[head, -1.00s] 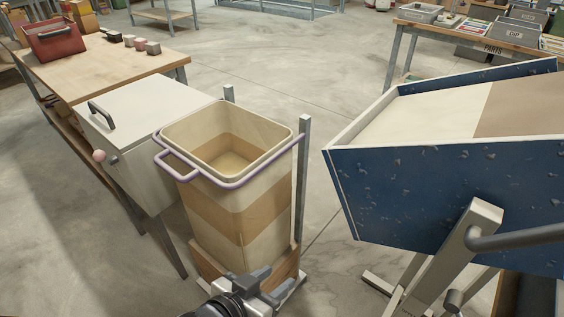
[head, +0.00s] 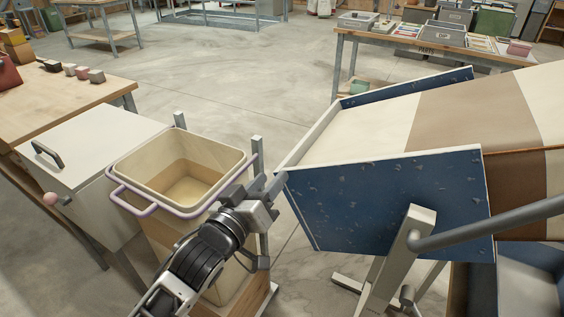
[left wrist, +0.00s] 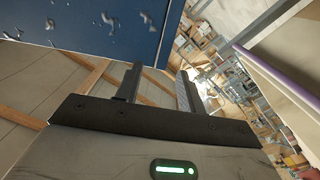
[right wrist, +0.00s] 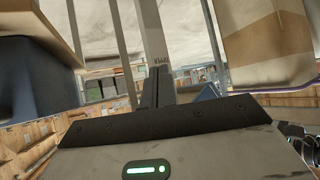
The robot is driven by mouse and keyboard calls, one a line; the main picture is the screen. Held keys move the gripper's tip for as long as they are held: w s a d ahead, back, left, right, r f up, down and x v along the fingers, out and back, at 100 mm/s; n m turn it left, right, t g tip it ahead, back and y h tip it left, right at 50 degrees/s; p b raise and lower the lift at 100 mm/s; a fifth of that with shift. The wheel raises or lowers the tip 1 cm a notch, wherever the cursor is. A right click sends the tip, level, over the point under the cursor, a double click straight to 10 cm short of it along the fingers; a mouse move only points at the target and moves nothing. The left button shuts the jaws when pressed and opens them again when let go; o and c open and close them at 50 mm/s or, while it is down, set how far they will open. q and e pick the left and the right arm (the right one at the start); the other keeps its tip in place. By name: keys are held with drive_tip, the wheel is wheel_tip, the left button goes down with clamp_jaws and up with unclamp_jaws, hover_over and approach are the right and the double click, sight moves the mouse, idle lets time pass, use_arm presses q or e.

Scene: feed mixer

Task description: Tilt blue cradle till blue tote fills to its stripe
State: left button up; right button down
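The cradle (head: 385,206) has speckled blue sides and stands at right on a grey frame, its narrow lip facing the tote. Inside is a cream and brown banded surface (head: 360,132); I cannot tell if it is load or lining. The tote (head: 180,165) looks cream with a tan band and purple rim, not blue; it stands upright left of the cradle. Its fill level is unclear. My left gripper (head: 280,182) is beside the cradle's lip, fingers apart and empty in the left wrist view (left wrist: 158,85). My right gripper (right wrist: 157,85) shows only in its own wrist view, fingers together.
A white lidded box (head: 85,150) with a black handle and pink knob is left of the tote. A wooden bench (head: 60,110) with small blocks is behind it. A grey bar (head: 490,222) crosses the cradle's side. A parts table (head: 440,45) stands behind; open floor lies between.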

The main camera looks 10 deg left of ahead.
sight(284, 163)
use_arm(q)
drive_tip(key=x, duration=0.6)
drive_tip(key=shift+w, duration=0.25)
clamp_jaws()
idle(1.2)
